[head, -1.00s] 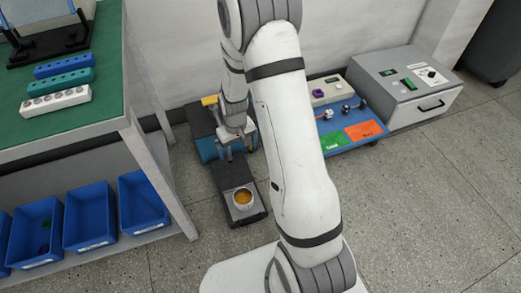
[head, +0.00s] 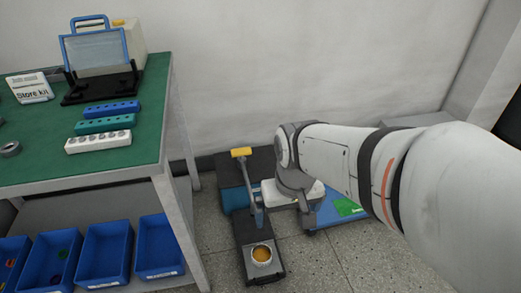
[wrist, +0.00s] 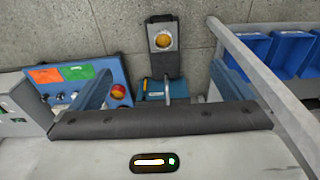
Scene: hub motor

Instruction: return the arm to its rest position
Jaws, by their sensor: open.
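My arm comes in from the right of the head view, and its folded joint is in front of the wall, over the floor equipment. The dark, teal-based press-like device (head: 238,198) with a yellow-topped handle stands on the floor below. A round part with an orange-yellow centre (head: 261,254) sits on its front plate, and it also shows in the wrist view (wrist: 163,41).
A green-topped workbench (head: 150,90) stands at left, with blue bins (head: 105,255) on its lower shelf. A blue panel with green and orange patches (wrist: 75,73) lies on the floor, partly hidden by my arm in the head view. Open floor is at front.

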